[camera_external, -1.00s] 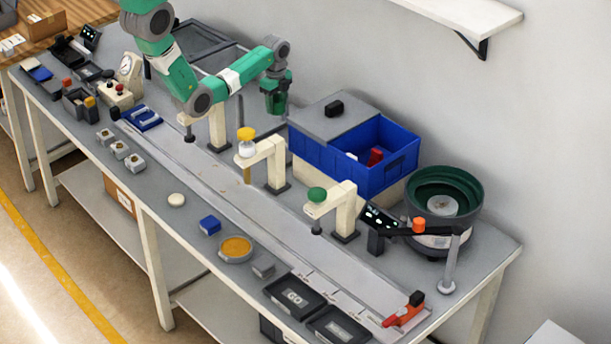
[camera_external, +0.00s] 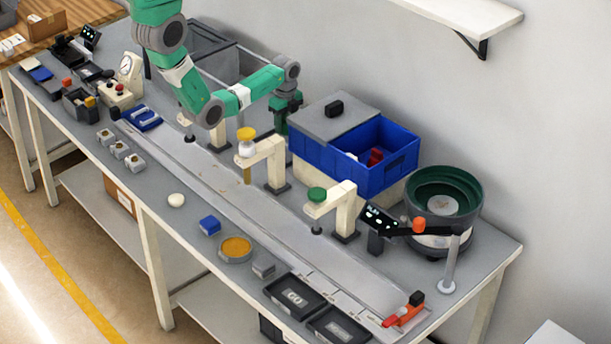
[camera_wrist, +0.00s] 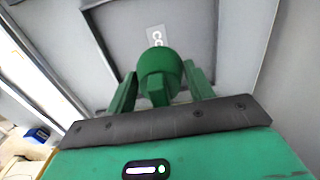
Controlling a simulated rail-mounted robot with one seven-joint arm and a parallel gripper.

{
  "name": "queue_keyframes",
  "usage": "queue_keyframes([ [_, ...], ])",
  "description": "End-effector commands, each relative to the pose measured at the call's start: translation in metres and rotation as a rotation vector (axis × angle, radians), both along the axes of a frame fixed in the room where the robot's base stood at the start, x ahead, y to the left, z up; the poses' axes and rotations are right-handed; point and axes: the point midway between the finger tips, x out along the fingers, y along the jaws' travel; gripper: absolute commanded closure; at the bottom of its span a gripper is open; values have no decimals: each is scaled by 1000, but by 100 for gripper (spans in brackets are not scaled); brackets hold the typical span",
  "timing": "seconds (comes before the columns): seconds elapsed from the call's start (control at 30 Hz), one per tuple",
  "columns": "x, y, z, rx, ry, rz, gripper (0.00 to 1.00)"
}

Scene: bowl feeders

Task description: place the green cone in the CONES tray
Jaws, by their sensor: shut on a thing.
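The green cone (camera_wrist: 160,68) is between the two fingers of my gripper (camera_wrist: 158,88) in the wrist view. My gripper is shut on it. Past the cone lies a grey tray (camera_wrist: 112,30) whose white label shows the letters "CO", the rest hidden by the cone. In the external view my gripper (camera_external: 281,122) hangs at the back of the bench, left of the blue bin. The cone cannot be made out clearly there. How high it is above the tray I cannot tell.
The blue bin (camera_external: 397,172) with red and white pieces stands right of my gripper. Cream posts with yellow and green tops (camera_external: 317,194) stand in front along the grey track. A green bowl feeder (camera_external: 428,190) is at the far right.

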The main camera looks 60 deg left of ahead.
Motion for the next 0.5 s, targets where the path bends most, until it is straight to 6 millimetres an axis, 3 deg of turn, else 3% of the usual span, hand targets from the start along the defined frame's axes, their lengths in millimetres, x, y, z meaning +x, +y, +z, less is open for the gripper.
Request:
queue_keyframes([
  [0.1,0,0,-20,0,0,0,70],
  [0.27,1,0,-25,0,-1,0,70],
  [0.5,1,0,-60,0,-2,0,70],
])
